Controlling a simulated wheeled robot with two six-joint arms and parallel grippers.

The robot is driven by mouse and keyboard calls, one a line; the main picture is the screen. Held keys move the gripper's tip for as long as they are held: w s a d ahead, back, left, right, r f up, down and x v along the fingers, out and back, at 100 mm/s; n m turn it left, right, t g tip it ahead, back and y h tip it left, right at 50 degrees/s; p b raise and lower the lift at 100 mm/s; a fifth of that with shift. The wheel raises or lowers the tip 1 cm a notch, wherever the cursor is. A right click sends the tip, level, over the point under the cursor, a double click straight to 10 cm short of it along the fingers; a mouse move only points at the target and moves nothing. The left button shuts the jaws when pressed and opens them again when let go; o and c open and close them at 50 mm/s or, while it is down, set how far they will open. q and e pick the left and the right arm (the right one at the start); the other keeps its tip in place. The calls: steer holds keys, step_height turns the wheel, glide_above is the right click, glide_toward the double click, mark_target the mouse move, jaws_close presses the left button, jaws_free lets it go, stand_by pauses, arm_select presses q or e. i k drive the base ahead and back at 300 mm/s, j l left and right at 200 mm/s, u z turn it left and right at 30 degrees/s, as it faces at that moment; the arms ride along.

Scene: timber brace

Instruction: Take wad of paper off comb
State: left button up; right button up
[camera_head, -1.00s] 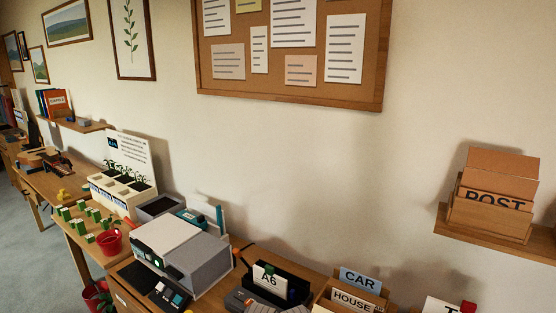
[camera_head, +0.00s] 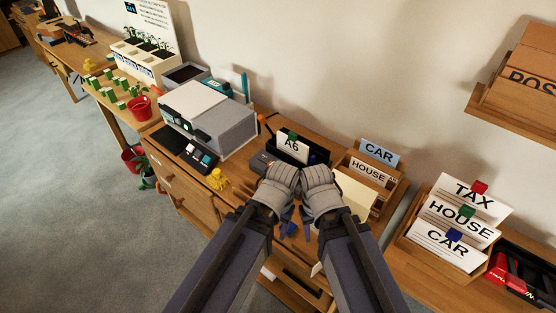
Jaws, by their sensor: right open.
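I cannot pick out a comb for certain in the head view. A pale cream sheet or pad of paper (camera_head: 356,192) lies right of my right wrist, in front of the card holder; I cannot tell whether it is the wad. My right gripper (camera_head: 321,196) is open, low over the desk. My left gripper (camera_head: 276,190) is close beside it on the left. Wrists and arms cover the desk beneath them, and the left jaws are not clear.
A grey machine (camera_head: 212,116) and a yellow figure (camera_head: 216,179) stand to the left. An A6 card (camera_head: 293,146) is behind my wrists. CAR and HOUSE cards (camera_head: 379,152) stand behind right. A holder with TAX, HOUSE and CAR sheets (camera_head: 452,222) and red staplers (camera_head: 515,278) are further right.

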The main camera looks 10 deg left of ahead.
mark_target(290, 144)
steer(key=z, duration=1.35)
steer(key=j+z, duration=0.1)
steer(key=j, duration=0.55)
steer(key=k+j+z, duration=0.1)
steer(key=j, duration=0.55)
steer(key=k, duration=0.05)
